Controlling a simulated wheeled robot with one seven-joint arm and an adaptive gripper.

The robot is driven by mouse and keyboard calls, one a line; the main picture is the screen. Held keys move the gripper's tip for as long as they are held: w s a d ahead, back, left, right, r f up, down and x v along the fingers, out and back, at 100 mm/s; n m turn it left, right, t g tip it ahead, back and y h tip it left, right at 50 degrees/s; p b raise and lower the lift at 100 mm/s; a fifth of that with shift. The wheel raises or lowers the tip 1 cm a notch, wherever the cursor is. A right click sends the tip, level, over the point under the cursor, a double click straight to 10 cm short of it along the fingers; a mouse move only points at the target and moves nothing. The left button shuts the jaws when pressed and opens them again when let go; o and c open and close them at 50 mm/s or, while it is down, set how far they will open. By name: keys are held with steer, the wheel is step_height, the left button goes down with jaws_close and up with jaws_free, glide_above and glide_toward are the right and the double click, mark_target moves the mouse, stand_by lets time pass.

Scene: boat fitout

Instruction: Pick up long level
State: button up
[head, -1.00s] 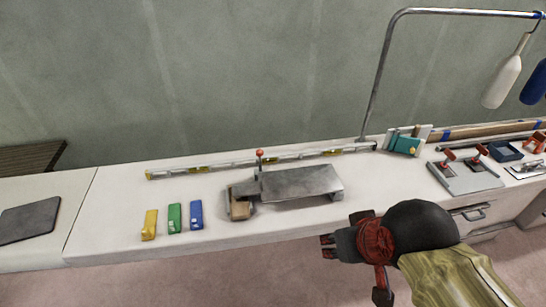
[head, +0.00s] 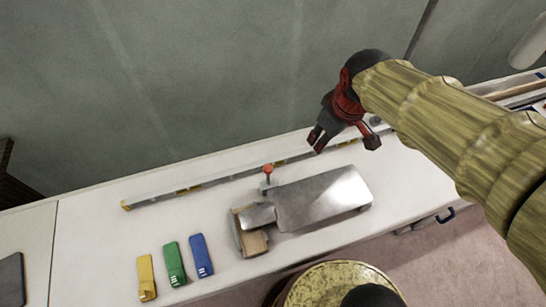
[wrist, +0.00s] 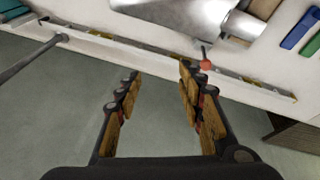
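The long level (head: 190,188) is a thin silver bar with yellow end and vial parts. It lies along the back of the white bench, near the wall. In the wrist view the long level (wrist: 150,52) runs across the top, beyond my fingertips. My gripper (head: 345,145) is above the right part of the level in the head view and covers some of it. In the wrist view my gripper (wrist: 158,82) has its two fingers wide apart with nothing between them. It is not touching the level in that view.
A metal plate device (head: 325,198) with a red-knobbed lever (head: 268,169) stands just in front of the level. Yellow (head: 146,278), green (head: 174,264) and blue (head: 201,256) blocks lie at the front left. A grey pole (wrist: 30,58) rises near the level's other end.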

steer(key=w+a+f+n+g+p, duration=0.1)
steer(key=w+a+f+n, duration=0.25)
steer(key=w, duration=0.25)
steer(key=n+g+p, duration=0.2)
steer(key=n+p, duration=0.2)
steer(key=n, duration=0.5)
glide_above(272, 159)
steer(key=d, duration=0.1)
step_height(272, 159, down, 19)
steer(key=shift+n+g, duration=0.4)
steer(key=shift+n, duration=0.55)
steer(key=f, duration=0.3)
steer(key=a+f, duration=0.1)
steer(key=f, duration=0.2)
steer(key=shift+s+a+f, duration=0.1)
steer(key=shift+s+a, duration=0.05)
steer(key=shift+d+f+b, duration=0.2)
steer(key=shift+f+b, duration=0.8)
steer(key=shift+f, duration=2)
steer(key=shift+c, duration=0.3)
jaws_close()
steer(key=shift+r, duration=0.1)
